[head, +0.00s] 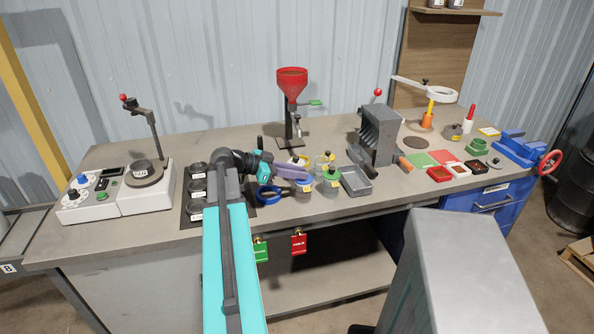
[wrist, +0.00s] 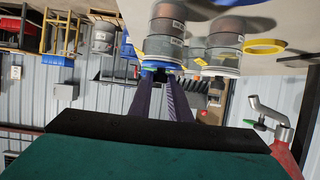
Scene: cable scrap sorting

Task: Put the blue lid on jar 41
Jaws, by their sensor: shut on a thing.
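My gripper (head: 303,176) has purple fingers and is shut on the blue lid, over the workbench among small grey jars. In the wrist view, which looks upside down, the fingertips (wrist: 163,76) are at the blue lid (wrist: 158,65). The lid is right against the open end of a grey labelled jar (wrist: 166,35); I cannot tell whether it is seated. In the head view that jar (head: 304,193) stands under the fingertips, with blue at its top. Its label is too small to read, so I cannot confirm it is jar 41.
A green-topped jar (head: 331,186) stands close on the right, with yellow-topped jars behind. A black rack of dark cups (head: 197,186) lies left, and a red funnel stand (head: 292,85) stands behind.

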